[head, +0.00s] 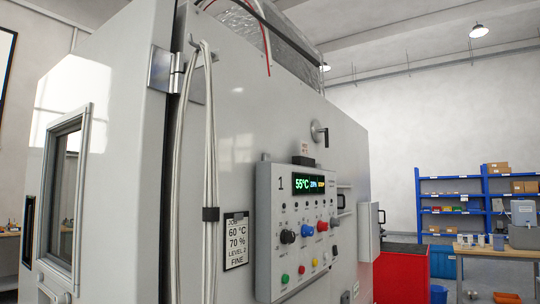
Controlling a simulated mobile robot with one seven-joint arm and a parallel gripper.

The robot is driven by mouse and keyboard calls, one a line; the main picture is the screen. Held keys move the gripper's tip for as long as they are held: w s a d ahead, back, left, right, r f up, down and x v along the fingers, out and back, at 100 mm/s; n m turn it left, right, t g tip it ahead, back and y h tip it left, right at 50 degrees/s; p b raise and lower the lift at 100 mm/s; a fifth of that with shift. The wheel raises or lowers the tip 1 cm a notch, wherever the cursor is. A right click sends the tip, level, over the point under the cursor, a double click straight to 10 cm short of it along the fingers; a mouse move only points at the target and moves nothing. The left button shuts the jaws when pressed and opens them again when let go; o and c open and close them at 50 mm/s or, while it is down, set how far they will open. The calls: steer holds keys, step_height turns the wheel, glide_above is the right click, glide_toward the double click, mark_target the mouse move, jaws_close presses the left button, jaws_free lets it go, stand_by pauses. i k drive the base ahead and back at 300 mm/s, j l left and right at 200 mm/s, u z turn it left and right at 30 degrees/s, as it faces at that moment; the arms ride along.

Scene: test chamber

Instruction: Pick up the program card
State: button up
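A white card with a dark border (236,241) is fixed upright on the grey side wall of the test chamber (110,180). It reads "JOB 60 °C 70 % LEVEL 2 FINE". I cannot tell whether it is the program card; nothing in view is labelled so. To its right is a control panel (266,250) marked "1", with a lit display (307,184) showing 55°C and several coloured knobs and buttons. A small dark block (303,160) sits on the panel's top edge. My gripper is not in view.
White cables (211,130) hang down the chamber wall left of the card. A chamber door with a window (66,190) is at left. A red cabinet (402,278), blue shelves (452,200) and a wooden workbench (495,250) stand beyond the chamber at right.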

mark_target(304, 147)
steer(key=u, duration=1.35)
steer(key=l+u, duration=0.15)
steer(key=l, duration=1.55)
steer(key=k, duration=0.1)
